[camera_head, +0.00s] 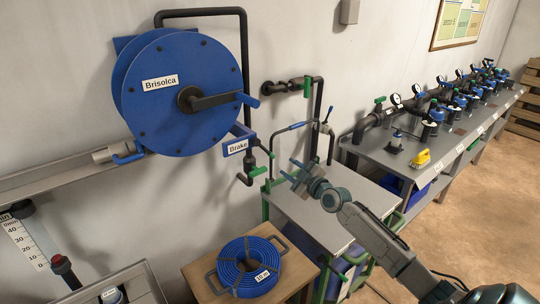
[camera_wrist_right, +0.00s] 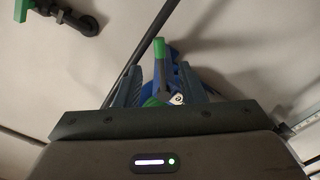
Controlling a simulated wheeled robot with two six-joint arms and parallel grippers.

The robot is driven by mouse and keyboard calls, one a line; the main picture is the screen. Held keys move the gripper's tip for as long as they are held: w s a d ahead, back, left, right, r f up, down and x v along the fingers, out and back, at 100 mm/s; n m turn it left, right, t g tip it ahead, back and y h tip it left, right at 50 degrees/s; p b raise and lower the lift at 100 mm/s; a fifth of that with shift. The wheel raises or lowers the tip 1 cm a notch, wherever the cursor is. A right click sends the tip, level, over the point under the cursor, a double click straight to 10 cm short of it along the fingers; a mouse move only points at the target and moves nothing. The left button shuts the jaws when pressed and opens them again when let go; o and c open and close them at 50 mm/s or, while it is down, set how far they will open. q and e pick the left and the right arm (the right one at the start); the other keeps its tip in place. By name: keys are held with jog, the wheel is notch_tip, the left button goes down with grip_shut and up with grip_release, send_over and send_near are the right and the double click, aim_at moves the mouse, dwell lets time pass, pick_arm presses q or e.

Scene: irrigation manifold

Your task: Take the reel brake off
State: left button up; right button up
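The blue hose reel (camera_head: 170,112), labelled "Brisolca", hangs on the wall at the left with a black crank. A plate marked "Brake" (camera_head: 236,147) is at its lower right, beside a small dark lever (camera_head: 265,150). Just below is a green handle (camera_head: 258,171) on black pipework. My right gripper (camera_head: 290,172) is right of these, its two fingers apart, with nothing visibly held. In the right wrist view the fingers are spread, and a green-ended part (camera_wrist_right: 160,50) shows between them; I cannot tell whether they touch it. My left gripper is out of view.
A blue coiled hose (camera_head: 248,266) lies on a wooden stand below the reel. A grey-topped green cart (camera_head: 318,215) stands under my right arm. A wall pipe with a green valve (camera_head: 306,87) is behind. A bench with several valves (camera_head: 450,140) runs along the right; the floor there is clear.

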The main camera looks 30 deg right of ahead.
aim_at(273, 156)
jog(key=w, duration=0.7)
jog(key=w+a, duration=0.1)
jog(key=w, duration=0.2)
jog(key=shift+w, duration=0.25)
grip_shut()
